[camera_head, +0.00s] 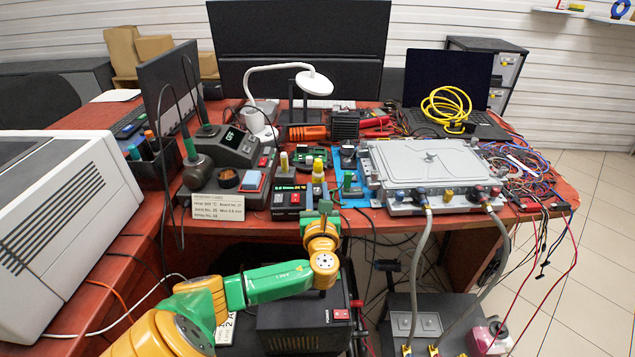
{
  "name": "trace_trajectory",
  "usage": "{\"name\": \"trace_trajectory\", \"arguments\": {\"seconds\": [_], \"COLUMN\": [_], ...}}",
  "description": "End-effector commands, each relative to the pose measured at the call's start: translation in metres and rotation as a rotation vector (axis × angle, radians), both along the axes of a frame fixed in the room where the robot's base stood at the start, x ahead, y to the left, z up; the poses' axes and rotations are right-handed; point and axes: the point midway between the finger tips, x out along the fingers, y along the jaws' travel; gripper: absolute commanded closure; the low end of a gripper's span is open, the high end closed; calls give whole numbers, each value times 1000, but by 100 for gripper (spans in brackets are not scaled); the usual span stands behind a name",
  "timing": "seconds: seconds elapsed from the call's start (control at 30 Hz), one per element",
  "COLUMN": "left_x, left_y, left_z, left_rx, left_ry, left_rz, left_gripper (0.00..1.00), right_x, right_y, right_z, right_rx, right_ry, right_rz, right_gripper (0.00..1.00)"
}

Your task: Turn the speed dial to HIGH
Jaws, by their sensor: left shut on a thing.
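My left gripper (325,207) is at the front edge of the red bench, pointing away from me, near the middle of the view. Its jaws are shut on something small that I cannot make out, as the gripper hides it. Just left of it stands a small black unit (289,197) with a lit green display and red buttons. I cannot pick out a speed dial or its HIGH mark at this size. My right gripper is not in view.
A grey lidded housing (428,163) with hose fittings stands right of the gripper. Grey hoses (419,262) hang from it to a lower unit. A black power box (303,322) is below the bench edge. A soldering station (227,147) and a white printed card (218,206) are left.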

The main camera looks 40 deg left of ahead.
Motion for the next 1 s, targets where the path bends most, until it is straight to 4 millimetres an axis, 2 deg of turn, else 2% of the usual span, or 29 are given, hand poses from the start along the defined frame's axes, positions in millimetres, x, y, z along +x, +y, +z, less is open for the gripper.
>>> {"name": "trace_trajectory", "arguments": {"seconds": [0.03,0.13,0.5,1.0], "left_x": [-1,-1,-1,0], "left_y": [1,1,1,1], "left_z": [4,3,-1,0], "left_rx": [3,2,1,1], "left_ry": [5,4,2,-3], "left_rz": [-33,-111,-331,-409], "left_gripper": [100,100,100,100], "right_x": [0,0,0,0], "right_y": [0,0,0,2], "right_z": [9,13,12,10], "right_rx": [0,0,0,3], "right_ry": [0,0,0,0], "right_rz": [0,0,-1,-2], "right_gripper": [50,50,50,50]}}
